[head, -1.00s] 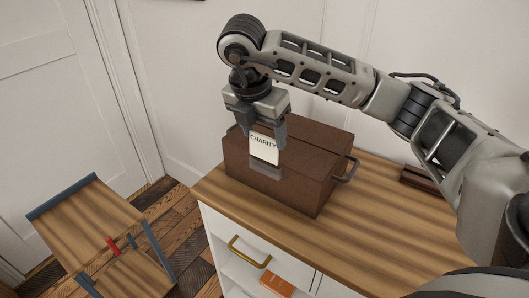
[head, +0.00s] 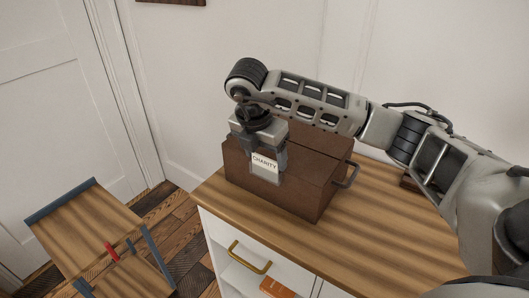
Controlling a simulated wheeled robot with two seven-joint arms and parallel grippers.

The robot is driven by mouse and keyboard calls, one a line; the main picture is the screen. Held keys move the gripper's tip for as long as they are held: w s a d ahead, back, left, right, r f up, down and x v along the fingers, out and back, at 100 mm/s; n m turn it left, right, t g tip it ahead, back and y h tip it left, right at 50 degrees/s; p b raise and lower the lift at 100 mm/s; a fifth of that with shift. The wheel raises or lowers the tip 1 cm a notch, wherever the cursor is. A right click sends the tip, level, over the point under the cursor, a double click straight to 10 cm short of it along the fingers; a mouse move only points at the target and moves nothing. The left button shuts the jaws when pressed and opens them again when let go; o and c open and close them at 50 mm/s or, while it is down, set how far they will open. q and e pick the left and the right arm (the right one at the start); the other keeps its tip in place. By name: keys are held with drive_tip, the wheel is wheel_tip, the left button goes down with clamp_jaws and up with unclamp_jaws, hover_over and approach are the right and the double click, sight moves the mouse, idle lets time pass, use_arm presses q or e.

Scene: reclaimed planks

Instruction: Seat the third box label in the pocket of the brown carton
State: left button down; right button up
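The brown carton (head: 315,198) stands on the wood-topped cabinet. Its grey pocket (head: 266,180) is on the front face. A white label reading CHARITY (head: 265,163) sits upright at the pocket, with its lower part hidden behind the pocket's front. My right gripper (head: 264,159) comes down from above, with a finger at each side edge of the label, and appears shut on it. Whether the label touches the pocket's bottom cannot be seen. My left gripper is not in view.
The carton has a dark handle (head: 348,175) on its right side. A dark brown object (head: 409,182) lies behind my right arm. A blue-edged wooden tray stand (head: 85,225) is at lower left. The cabinet top (head: 375,235) is clear in front and right.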

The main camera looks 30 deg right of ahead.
drive_tip(key=shift+o, duration=0.8)
drive_tip(key=shift+r, duration=0.1)
